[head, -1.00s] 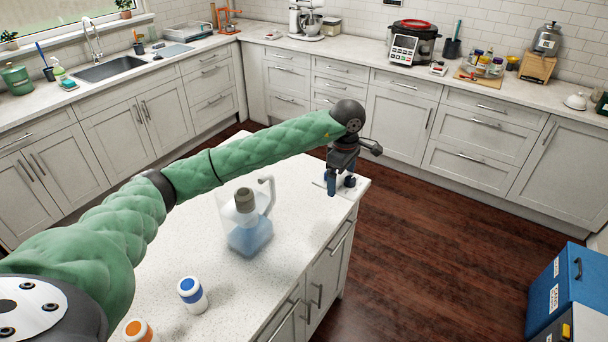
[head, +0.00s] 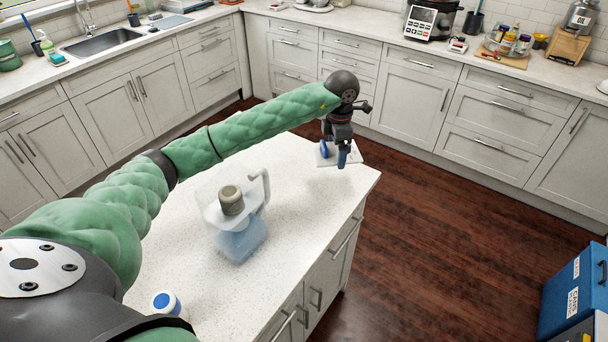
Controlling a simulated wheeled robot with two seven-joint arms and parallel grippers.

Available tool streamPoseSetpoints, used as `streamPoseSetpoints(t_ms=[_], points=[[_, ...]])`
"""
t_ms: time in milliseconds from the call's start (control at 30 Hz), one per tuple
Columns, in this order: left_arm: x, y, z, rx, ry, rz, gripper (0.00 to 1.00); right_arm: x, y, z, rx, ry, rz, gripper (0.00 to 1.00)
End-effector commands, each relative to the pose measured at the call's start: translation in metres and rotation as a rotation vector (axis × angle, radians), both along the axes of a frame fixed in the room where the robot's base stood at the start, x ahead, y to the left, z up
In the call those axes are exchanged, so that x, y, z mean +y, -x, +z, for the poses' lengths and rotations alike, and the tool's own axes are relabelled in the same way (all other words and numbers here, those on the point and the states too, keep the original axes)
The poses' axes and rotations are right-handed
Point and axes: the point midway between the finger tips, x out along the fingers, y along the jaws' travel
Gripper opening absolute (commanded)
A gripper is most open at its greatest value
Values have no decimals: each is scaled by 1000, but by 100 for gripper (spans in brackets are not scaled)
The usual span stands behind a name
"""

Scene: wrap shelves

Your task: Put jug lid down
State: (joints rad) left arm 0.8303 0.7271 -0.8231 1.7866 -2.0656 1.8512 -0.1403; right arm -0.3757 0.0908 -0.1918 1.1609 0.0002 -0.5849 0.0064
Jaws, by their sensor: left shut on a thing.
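My left gripper (head: 336,156) points down at the far right corner of the island counter, low over a small white flat piece (head: 353,158). It is shut on a small blue round thing (head: 324,148), seemingly the jug lid, which shows partly beside the fingers. The gap between it and the counter is too small to judge. The clear jug (head: 240,238) with bluish contents stands upright on the counter, left of and nearer than the gripper. A grey-brown cylinder (head: 231,200) sits at its top. My right gripper is not in view.
A white bottle with a blue top (head: 166,303) stands at the near left of the island counter (head: 300,215). The counter between jug and gripper is clear. Its right edge drops to the dark wood floor. A blue box (head: 572,290) stands at lower right.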

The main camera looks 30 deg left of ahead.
Motion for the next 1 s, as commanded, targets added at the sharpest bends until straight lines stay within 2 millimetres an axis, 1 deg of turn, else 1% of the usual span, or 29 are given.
streamPoseSetpoints(t_ms=[33, 300, 400, 500, 600, 767, 933, 1000], points=[[10, 5, -6, 3, -2, 3, 70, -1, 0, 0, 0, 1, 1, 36], [54, 30, -37, 5, -1, 0, 70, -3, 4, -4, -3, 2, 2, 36], [69, 37, -46, 3, -2, 0, 70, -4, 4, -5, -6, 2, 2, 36], [78, 42, -53, 2, -1, -1, 70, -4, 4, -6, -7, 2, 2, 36], [84, 45, -56, 1, -1, -1, 70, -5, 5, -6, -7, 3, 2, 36], [85, 46, -64, 1, 1, -2, 70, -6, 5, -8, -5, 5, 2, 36], [84, 46, -87, 4, 0, -3, 70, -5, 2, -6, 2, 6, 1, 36], [84, 46, -94, 2, 0, -2, 70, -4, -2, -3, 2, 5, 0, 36]])
